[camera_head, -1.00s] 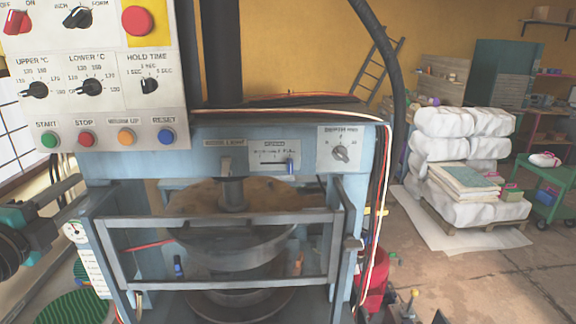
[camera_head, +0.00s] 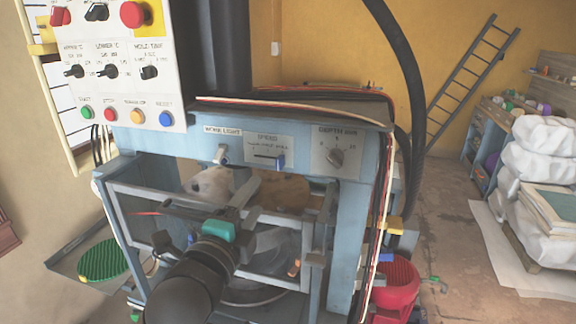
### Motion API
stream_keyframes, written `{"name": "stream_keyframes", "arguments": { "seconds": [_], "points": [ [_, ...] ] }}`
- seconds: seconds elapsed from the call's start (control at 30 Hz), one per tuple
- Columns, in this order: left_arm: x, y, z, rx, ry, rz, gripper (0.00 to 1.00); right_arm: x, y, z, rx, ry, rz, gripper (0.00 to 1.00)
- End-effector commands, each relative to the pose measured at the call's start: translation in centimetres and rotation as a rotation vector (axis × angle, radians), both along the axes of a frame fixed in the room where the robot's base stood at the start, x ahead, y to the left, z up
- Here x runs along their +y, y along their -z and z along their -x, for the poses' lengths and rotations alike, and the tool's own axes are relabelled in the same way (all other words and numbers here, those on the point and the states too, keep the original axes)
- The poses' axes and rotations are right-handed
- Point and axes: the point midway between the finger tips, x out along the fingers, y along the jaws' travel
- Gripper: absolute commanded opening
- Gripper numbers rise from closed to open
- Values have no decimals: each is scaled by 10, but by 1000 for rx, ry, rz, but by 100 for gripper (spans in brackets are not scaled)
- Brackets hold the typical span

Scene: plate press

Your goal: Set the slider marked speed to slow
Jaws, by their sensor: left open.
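The speed slider panel (camera_head: 266,150) is a pale plate on the press's blue upper beam, between the work light label and the depth dial. Its blue slider knob (camera_head: 281,160) sits at the right end of the dark slot. The small end markings are too blurred to read surely. My left gripper (camera_head: 207,208) is open in front of the press frame, below and left of the slider, apart from it. Its dark wrist and green part cover some of the press opening. My right gripper is not in view.
The control box (camera_head: 110,80) with dials and buttons hangs upper left. The depth dial (camera_head: 336,157) is right of the slider. Metal guard bars (camera_head: 262,272) cross the press front. Space before the slider looks clear.

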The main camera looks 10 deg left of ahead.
Motion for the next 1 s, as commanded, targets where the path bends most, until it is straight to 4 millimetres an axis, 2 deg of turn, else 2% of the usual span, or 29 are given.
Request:
{"name": "stream_keyframes", "arguments": {
  "seconds": [0.13, 0.6, 0.8, 1.0],
  "points": [
    [-2, -2, -24, -2, 2, 4, 62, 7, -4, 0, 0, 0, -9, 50],
    [-4, -2, -95, -2, 3, 3, 62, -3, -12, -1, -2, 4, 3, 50],
    [-5, -1, -118, -1, 4, 4, 62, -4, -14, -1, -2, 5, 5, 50],
    [-6, -1, -131, -1, 4, 1, 62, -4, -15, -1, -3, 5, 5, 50]
  ]
}}
